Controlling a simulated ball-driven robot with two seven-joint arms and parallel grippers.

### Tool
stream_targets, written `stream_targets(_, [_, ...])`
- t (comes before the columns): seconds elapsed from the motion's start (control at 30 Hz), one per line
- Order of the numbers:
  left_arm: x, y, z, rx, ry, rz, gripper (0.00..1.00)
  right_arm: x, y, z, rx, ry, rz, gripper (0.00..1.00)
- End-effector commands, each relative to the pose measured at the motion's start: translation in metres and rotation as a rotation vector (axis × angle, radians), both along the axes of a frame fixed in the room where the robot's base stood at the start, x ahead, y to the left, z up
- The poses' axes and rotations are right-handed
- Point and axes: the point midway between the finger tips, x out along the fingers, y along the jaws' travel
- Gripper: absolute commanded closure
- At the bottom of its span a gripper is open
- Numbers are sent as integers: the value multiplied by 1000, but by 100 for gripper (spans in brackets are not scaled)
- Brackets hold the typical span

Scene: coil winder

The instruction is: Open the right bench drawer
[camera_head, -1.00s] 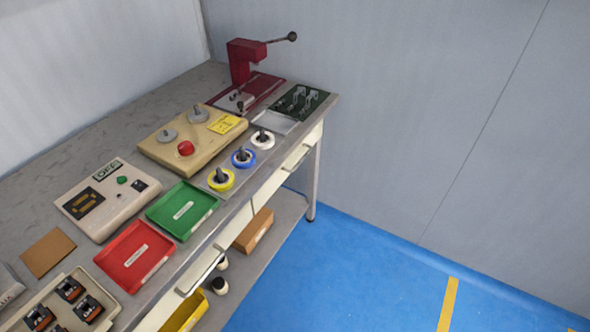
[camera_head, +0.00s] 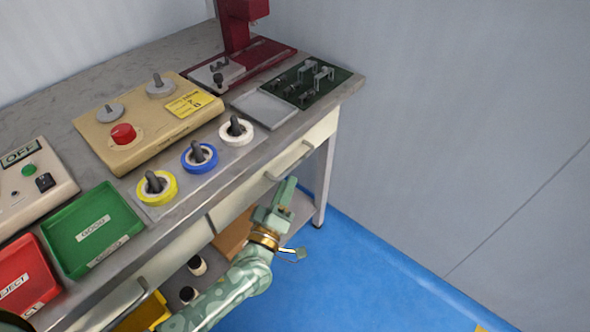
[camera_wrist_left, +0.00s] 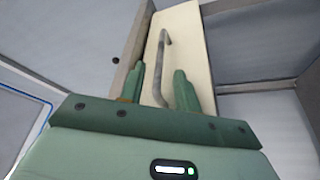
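The right bench drawer (camera_head: 315,140) is a cream front under the far right end of the bench top, and it looks shut. Its grey bar handle (camera_head: 290,160) runs along the front. In the left wrist view the drawer front (camera_wrist_left: 190,45) and handle (camera_wrist_left: 162,65) lie straight ahead. My left gripper (camera_head: 284,190) is just below and in front of the handle. Its green fingers (camera_wrist_left: 159,88) are apart with nothing held, and the handle shows in the gap between them. Whether the fingers reach around the handle is hard to tell. My right gripper is not in view.
The bench top (camera_head: 40,118) holds a green tray (camera_head: 125,215), a red tray (camera_head: 45,265), tape rolls, a control box and a red press (camera_head: 238,30). A lower shelf holds an orange-brown box (camera_head: 232,238) and bottles. The blue floor (camera_head: 350,275) right of the bench is clear.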

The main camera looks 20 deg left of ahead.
Motion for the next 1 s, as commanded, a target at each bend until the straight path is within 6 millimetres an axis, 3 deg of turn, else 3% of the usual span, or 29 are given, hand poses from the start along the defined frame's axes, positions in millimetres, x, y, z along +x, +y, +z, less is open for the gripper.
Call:
stream_targets(0.1, [26,0,2,0,2,1,68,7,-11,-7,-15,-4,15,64])
stream_targets(0.3, [52,0,8,0,3,1,68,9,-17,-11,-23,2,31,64])
stream_targets(0.67, [59,0,12,2,3,0,68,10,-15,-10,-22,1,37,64])
stream_targets(0.8, [59,0,12,2,3,0,100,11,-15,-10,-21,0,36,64])
stream_targets(1.0, [59,0,11,1,3,0,100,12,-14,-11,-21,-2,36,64])
